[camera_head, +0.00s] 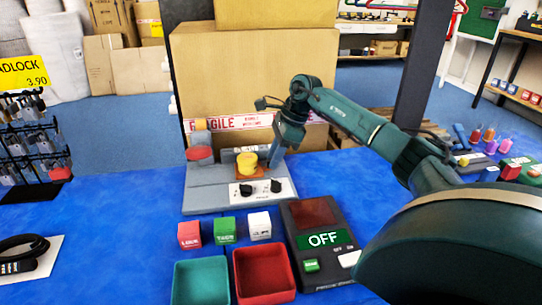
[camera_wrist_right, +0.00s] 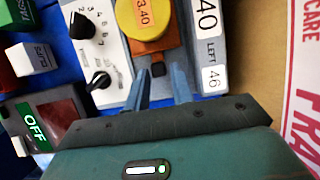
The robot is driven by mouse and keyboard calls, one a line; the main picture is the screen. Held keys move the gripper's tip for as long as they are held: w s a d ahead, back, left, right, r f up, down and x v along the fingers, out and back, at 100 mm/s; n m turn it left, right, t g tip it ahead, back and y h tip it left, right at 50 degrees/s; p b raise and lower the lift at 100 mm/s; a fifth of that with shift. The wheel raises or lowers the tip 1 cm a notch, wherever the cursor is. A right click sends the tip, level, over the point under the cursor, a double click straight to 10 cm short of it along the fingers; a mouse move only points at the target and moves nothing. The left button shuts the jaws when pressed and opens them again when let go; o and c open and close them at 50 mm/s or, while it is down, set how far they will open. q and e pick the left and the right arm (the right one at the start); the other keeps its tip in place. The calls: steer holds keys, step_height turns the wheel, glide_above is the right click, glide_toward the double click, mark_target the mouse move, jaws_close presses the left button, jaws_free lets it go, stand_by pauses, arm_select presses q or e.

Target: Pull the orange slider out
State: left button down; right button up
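The orange slider (camera_head: 258,174) is set in the grey device (camera_head: 208,195), with a yellow round piece (camera_head: 246,162) on top. In the right wrist view the slider (camera_wrist_right: 150,46) shows with the yellow piece (camera_wrist_right: 138,16), marked 3.40, and a small black knob (camera_wrist_right: 157,69) at its near end. My right gripper (camera_head: 276,160) is at the slider's right side in the head view. In the right wrist view its two fingers (camera_wrist_right: 162,80) are apart, with the black knob between or just beyond their tips. Contact cannot be told. My left gripper is not in view.
The device has a white panel (camera_head: 243,190) with two black dials. In front stand red, green and white cubes (camera_head: 224,231), a green tray (camera_head: 178,290), a red tray (camera_head: 240,284) and a black unit showing OFF (camera_head: 322,239). A large carton (camera_head: 250,75) stands behind.

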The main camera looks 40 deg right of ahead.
steer(key=shift+o, duration=1.3)
steer(key=shift+a, duration=0.15)
steer(key=shift+r, duration=0.1)
